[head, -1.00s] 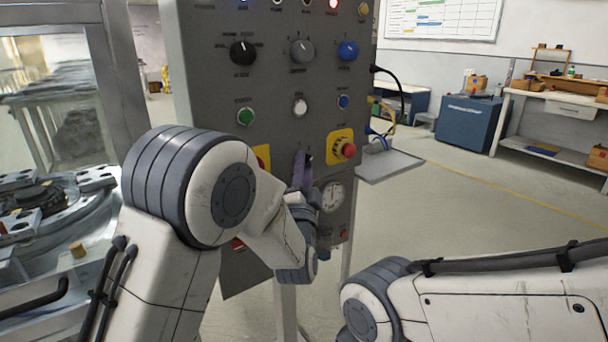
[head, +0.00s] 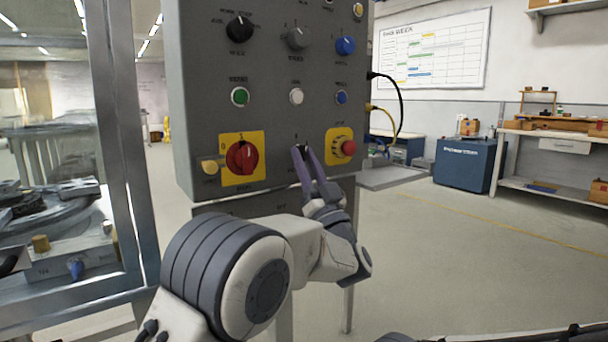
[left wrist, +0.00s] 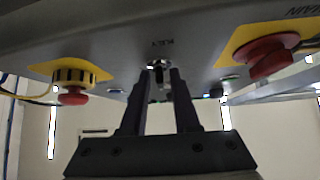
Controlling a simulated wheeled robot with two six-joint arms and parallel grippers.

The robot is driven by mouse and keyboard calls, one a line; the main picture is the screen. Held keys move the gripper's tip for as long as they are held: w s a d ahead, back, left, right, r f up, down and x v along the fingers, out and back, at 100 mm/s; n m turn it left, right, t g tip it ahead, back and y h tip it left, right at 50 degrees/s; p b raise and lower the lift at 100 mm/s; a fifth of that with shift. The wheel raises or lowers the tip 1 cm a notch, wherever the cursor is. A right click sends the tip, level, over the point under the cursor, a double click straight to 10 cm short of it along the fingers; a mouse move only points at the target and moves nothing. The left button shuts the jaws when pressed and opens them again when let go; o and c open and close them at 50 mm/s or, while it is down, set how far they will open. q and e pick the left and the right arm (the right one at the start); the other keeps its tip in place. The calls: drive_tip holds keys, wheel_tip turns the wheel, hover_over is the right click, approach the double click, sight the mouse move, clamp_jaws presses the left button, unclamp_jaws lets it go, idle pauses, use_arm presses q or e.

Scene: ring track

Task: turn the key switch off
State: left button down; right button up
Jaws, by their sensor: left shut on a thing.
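The key switch (left wrist: 158,67) shows in the left wrist view as a small metal lock in the grey control panel (head: 270,120), with a key in it. My left gripper (head: 301,153) reaches up to the panel's lower part. In the left wrist view its two dark fingers (left wrist: 159,80) stand on either side of the key and are shut on it. In the head view the fingertips hide most of the key switch, and I cannot tell the key's angle. My right gripper is not in view.
A red rotary switch (head: 241,158) on a yellow plate is left of the key switch. A red mushroom button (head: 348,148) is close on its right. Knobs and push buttons sit above. A metal-framed glass enclosure (head: 122,150) stands at the left. The floor on the right is clear.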

use_arm(q)
drive_tip(key=n+g+y, duration=0.1)
drive_tip(key=n+y, duration=0.1)
drive_tip(key=shift+f+n+b, duration=0.1)
drive_tip(key=shift+n+b, duration=0.25)
drive_tip(key=shift+n, duration=0.05)
drive_tip(key=shift+n+g+y, duration=0.4)
drive_tip(key=c, duration=0.9)
unclamp_jaws()
drive_tip(key=shift+c, duration=0.2)
drive_tip(key=p+v, duration=0.1)
drive_tip(key=v, duration=0.9)
drive_tip(key=shift+s+d, duration=0.1)
drive_tip(key=shift+d, duration=0.05)
